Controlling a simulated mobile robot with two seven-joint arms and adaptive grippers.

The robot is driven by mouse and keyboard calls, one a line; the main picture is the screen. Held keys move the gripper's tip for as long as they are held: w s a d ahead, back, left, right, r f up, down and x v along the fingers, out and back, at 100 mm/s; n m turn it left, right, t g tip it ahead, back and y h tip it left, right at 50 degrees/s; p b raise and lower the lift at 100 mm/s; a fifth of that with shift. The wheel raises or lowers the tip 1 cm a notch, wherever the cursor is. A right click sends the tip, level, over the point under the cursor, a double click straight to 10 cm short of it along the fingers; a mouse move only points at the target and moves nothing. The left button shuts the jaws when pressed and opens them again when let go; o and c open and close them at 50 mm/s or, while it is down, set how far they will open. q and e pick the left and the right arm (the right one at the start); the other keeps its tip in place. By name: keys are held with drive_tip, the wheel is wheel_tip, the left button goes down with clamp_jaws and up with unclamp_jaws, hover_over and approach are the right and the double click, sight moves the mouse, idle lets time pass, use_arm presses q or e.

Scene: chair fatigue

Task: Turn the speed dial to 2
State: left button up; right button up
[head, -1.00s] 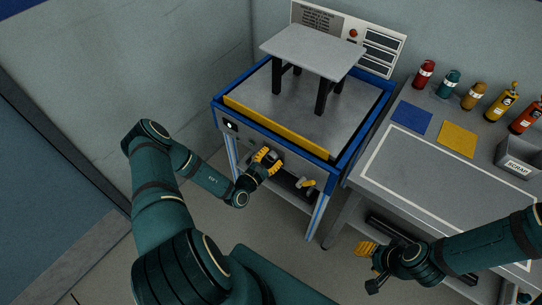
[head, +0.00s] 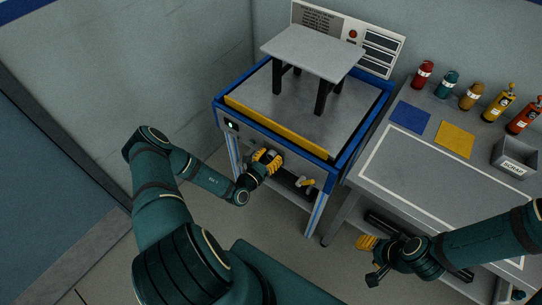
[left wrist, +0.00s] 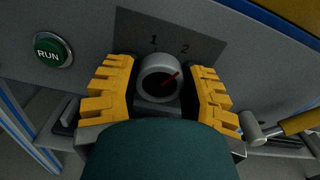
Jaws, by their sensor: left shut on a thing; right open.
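The speed dial (left wrist: 160,78) is a grey round knob with a red pointer line on the front panel of the test machine. Its panel is marked 1 and 2, and the pointer slants up and right, towards the 2 (left wrist: 185,48). My left gripper (head: 268,158) is at this panel, with its yellow fingers (left wrist: 162,90) on both sides of the dial, shut on it. In the head view the fingers mostly hide the dial. My right gripper (head: 369,262) is open and empty, low in front of the workbench.
A green RUN button (left wrist: 53,50) is left of the dial. A yellow-handled lever (head: 306,183) is right of it. A grey stool (head: 313,52) stands on the machine's bed. The bench (head: 440,190) holds bottles, coloured mats and a grey bin (head: 515,155).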

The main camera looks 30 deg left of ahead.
use_arm(q)
drive_tip(key=shift+w+r, duration=0.1)
drive_tip(key=shift+r, duration=0.05)
drive_tip(key=o, duration=1.2)
drive_tip(key=s+a, duration=0.1)
drive_tip(key=s, duration=1.1)
